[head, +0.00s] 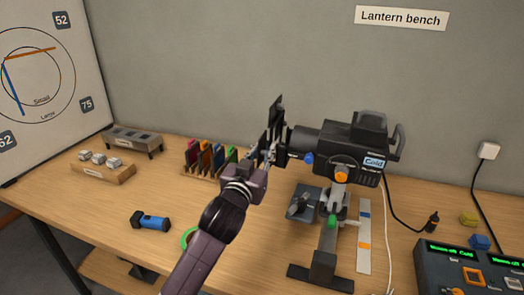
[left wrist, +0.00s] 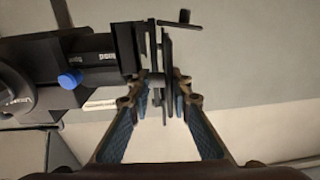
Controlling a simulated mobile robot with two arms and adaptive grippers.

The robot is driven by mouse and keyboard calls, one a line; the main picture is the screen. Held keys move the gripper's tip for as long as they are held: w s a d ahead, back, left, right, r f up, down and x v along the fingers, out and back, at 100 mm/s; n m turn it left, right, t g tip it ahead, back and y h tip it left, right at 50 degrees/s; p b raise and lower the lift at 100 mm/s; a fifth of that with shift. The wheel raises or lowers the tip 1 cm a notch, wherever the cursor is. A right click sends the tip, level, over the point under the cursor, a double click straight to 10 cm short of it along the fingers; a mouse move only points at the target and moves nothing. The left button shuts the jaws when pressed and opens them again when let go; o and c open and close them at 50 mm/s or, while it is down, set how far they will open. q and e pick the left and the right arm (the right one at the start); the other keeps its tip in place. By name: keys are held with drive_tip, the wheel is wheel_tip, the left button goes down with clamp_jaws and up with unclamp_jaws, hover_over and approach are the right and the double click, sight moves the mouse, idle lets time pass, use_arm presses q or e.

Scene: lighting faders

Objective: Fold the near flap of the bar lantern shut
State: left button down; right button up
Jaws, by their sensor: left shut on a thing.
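The black lantern (head: 350,140) with a "Cold" label sits on a stand (head: 325,255) on the bench, its front facing left. Dark flaps (head: 277,112) stand at its front end, one sticking up. My left gripper (head: 266,156) is at this front end, on the near side. In the left wrist view, the lantern (left wrist: 90,62) with its blue knob is at upper left. The gripper's two fingers (left wrist: 159,85) close around a thin dark flap (left wrist: 167,75), seen edge-on between them. The flap's exact angle is hard to tell. My right gripper is not in view.
A rack of coloured cards (head: 205,160) stands left of the gripper. A blue torch (head: 150,221) and a green ring (head: 189,238) lie nearer. A marked strip (head: 364,235) and a console (head: 470,268) are on the right.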

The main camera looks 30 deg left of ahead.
use_arm(q)
drive_tip(key=shift+d+f, duration=0.1)
drive_tip(key=shift+d, duration=0.1)
drive_tip(key=c, duration=2.1)
unclamp_jaws()
drive_tip(key=shift+o, duration=1.3)
drive_tip(key=shift+w+d, duration=0.15)
drive_tip(key=shift+d, duration=0.05)
drive_tip(key=shift+s+a, duration=0.1)
drive_tip(key=shift+s, duration=0.15)
drive_tip(key=v, duration=0.7)
